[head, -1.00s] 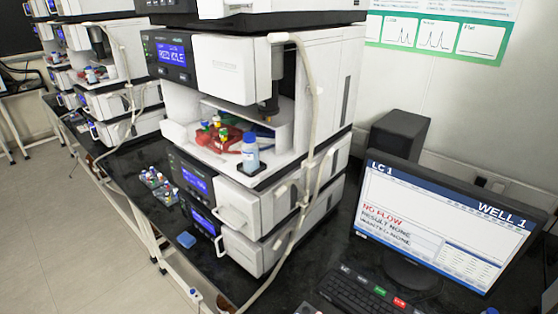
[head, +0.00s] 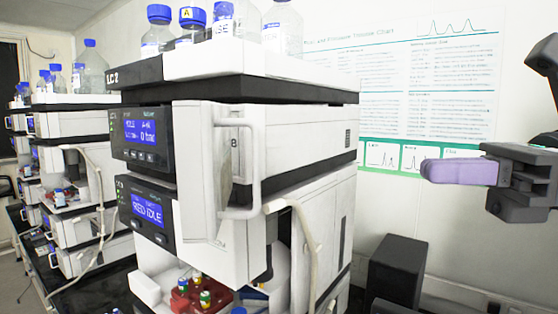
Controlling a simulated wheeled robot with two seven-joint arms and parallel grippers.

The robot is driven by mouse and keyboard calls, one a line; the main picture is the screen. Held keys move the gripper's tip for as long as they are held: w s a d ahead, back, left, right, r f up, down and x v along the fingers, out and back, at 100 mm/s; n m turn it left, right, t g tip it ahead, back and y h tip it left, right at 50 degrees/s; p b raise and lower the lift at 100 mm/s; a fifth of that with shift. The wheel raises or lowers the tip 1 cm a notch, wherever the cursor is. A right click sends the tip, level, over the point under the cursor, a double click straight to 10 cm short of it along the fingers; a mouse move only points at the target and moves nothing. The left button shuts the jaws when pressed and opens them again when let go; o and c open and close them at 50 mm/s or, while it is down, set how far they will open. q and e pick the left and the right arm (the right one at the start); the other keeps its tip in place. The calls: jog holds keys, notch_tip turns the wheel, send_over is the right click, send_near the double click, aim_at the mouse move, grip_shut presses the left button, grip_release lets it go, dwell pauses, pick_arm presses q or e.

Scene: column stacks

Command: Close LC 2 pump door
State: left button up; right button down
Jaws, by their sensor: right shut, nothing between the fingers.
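The LC 2 stack stands in the middle of the head view, with its label (head: 113,79) on the dark edge of the top tray. The pump module (head: 300,135) is the upper unit, with a blue-lit display (head: 140,132). Its white door (head: 200,165) stands swung out from the front, with a looped handle (head: 257,165) at its right edge. The door overlaps the lower unit's front in the picture. My right gripper (head: 432,171), with purple fingers, is shut and empty at the right, well apart from the door. My left gripper is not in view.
Several blue-capped bottles (head: 190,32) stand on the stack's top tray. A pale tube (head: 305,235) hangs down the lower unit's front. A dark box (head: 396,268) stands at lower right. More stacks (head: 70,130) stand at left. Space between door and gripper looks clear.

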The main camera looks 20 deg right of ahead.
jog(key=p+x, duration=0.7)
jog(key=x, duration=0.6)
jog(key=shift+a+p, duration=0.15)
jog(key=shift+p, duration=0.25)
jog(key=shift+s+f, duration=0.1)
